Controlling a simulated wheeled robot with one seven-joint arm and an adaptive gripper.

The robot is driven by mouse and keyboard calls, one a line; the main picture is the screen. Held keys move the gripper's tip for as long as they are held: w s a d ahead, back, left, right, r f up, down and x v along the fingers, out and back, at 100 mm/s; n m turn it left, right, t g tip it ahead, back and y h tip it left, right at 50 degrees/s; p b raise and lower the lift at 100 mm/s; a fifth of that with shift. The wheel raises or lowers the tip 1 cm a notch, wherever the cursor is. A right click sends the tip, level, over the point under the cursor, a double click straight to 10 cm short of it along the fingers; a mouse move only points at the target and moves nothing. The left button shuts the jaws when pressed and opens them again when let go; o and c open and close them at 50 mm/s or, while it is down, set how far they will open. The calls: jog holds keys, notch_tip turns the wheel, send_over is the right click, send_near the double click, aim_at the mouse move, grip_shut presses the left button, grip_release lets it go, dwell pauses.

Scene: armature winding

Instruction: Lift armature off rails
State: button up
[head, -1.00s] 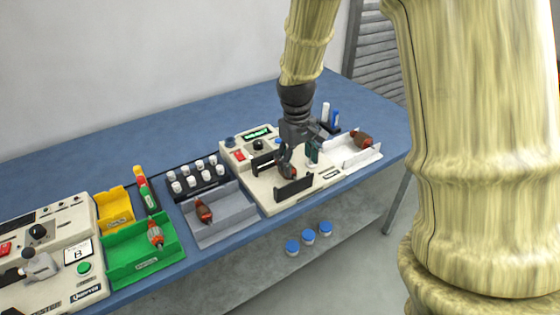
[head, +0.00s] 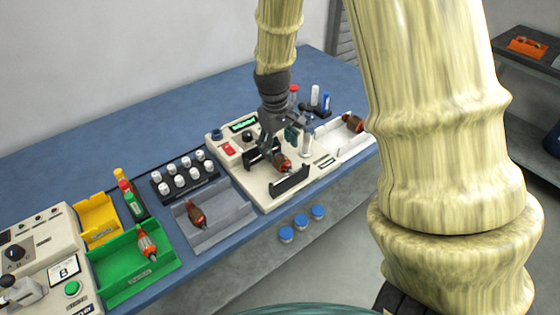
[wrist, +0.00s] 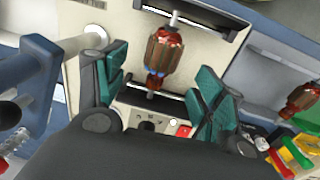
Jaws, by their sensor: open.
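The armature (head: 282,163), a copper-brown rotor with red ends and a steel shaft, rests across the two black rails (head: 289,181) of the beige test unit (head: 270,196). In the wrist view the armature (wrist: 163,52) lies with its shaft running between the two rails. My gripper (head: 278,150) is just above and behind it in the head view. In the wrist view my gripper (wrist: 157,85) is open, its green-padded fingers spread on either side of the armature's near end, apart from it and holding nothing.
A grey tray (head: 228,213) and a green tray (head: 112,285) each hold an armature. A white tray (head: 335,145) with another stands right of the unit. White-capped bottles (head: 182,172) stand in a black rack.

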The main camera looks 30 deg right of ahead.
aim_at(279, 156)
jog(key=shift+s+f, duration=0.1)
jog(key=shift+f, duration=0.15)
jog(key=shift+d+f+p, duration=0.15)
jog(key=shift+f+p, duration=0.5)
jog(key=shift+f, duration=1.75)
jog(key=c, duration=1.4)
jog(key=shift+r, duration=0.1)
